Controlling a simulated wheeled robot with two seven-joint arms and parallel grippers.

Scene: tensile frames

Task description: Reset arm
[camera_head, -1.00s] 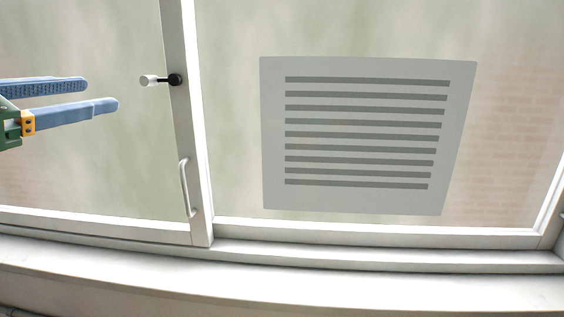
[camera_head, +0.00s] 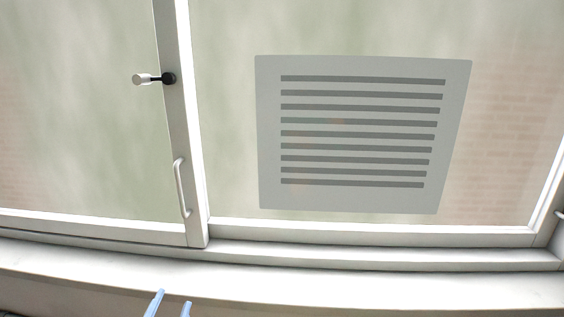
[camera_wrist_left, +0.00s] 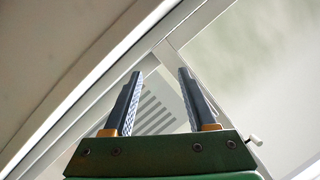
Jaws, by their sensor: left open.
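My left gripper (camera_head: 170,304) shows at the bottom edge of the head view, only its two blue fingertips in sight, in front of the white sill. In the left wrist view the left gripper (camera_wrist_left: 160,75) is open, with nothing between its fingers. A silver handle (camera_head: 182,188) and a knob with a black base and pale end (camera_head: 155,79) sit on the upright window frame (camera_head: 180,120), apart from the gripper. The knob also shows in the left wrist view (camera_wrist_left: 254,140). My right gripper is in neither view.
A grey vent panel with dark slats (camera_head: 350,135) is on the right pane; its slats show between the fingers in the left wrist view (camera_wrist_left: 155,115). A white sill (camera_head: 350,285) runs along the bottom. The space before the panes looks clear.

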